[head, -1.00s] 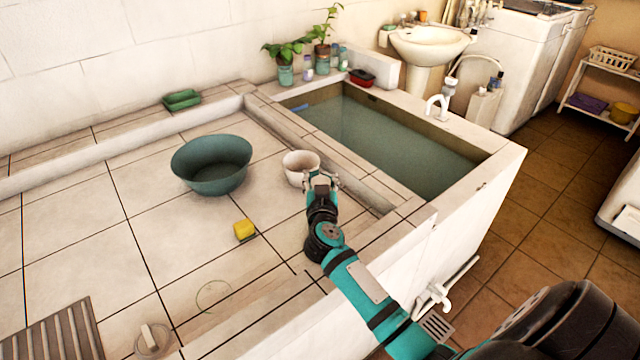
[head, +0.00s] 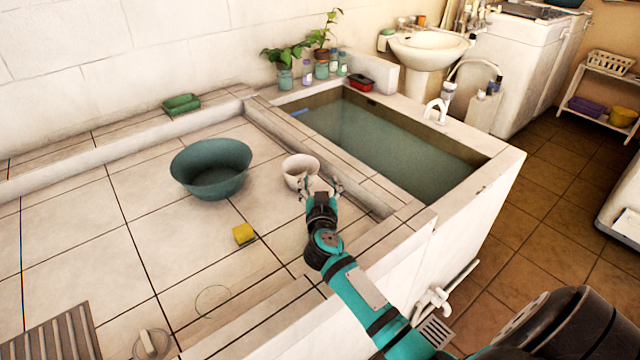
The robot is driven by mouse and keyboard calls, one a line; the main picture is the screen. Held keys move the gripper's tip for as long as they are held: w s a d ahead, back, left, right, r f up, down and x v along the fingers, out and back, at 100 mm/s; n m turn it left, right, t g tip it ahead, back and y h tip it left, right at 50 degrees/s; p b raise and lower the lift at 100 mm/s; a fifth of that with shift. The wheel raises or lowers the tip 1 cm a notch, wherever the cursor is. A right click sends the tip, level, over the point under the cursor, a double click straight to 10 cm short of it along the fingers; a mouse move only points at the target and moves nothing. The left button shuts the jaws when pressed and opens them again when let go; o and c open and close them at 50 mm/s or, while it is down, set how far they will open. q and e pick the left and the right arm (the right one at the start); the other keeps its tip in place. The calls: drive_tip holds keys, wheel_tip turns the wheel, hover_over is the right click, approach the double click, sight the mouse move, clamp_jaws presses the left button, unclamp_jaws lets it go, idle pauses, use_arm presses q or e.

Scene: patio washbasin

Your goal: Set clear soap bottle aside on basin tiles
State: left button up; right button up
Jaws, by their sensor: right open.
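My right gripper (head: 321,187) is open over the basin tiles (head: 270,215), with its fingers spread just in front of a white pot (head: 296,168). One finger overlaps the pot in the picture; I cannot tell if they touch. No clear soap bottle can be picked out for certain. Small bottles, among them a pale one with a purple label (head: 307,74) and a greenish one (head: 342,66), stand on the far ledge beside potted plants, well away from the gripper. My left gripper is not in view.
A green tub (head: 211,172) and a yellow sponge (head: 243,234) sit on the tiles left of the gripper. A raised rim separates the tiles from the water-filled trough (head: 390,140) on the right. A red-and-black dish (head: 361,83) sits on the far ledge. Tiles at front left are mostly bare.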

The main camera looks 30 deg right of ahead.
drive_tip(key=shift+s+r, duration=0.1)
drive_tip(key=shift+r, duration=0.05)
drive_tip(key=v, duration=1.2)
drive_tip(key=shift+p, duration=0.45)
